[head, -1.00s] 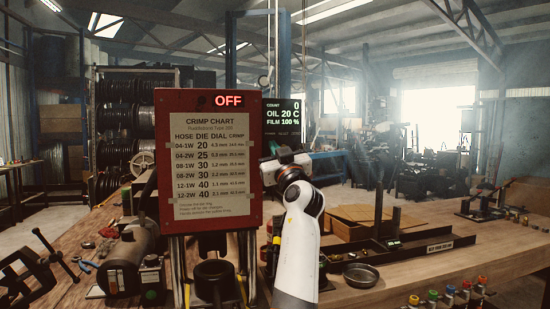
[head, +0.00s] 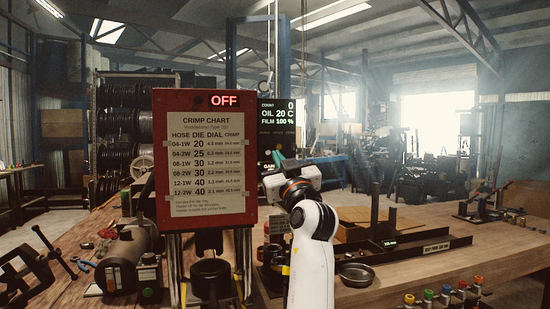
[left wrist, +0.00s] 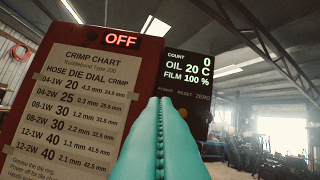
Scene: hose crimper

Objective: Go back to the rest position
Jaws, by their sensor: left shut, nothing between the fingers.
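My left gripper (head: 280,182) is raised in front of the right edge of the red crimper panel (head: 163,100). In the left wrist view its teal fingers (left wrist: 156,102) are pressed together with nothing between them. The panel carries a paper crimp chart (head: 207,150) and a red OFF display (head: 224,100). A dark readout screen (head: 278,125) beside it shows OIL 20 C and FILM 100 %. In the wrist view the fingers overlap the panel's right edge; I see no clear contact. My right gripper is out of view.
Below the panel is a dark cylindrical die part (head: 211,280). A round metal dish (head: 357,274) and a long dark tray fixture (head: 420,246) lie on the wooden bench (head: 495,250) at right. Colored-cap fittings (head: 445,294) line its front edge. Open air surrounds the arm at right.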

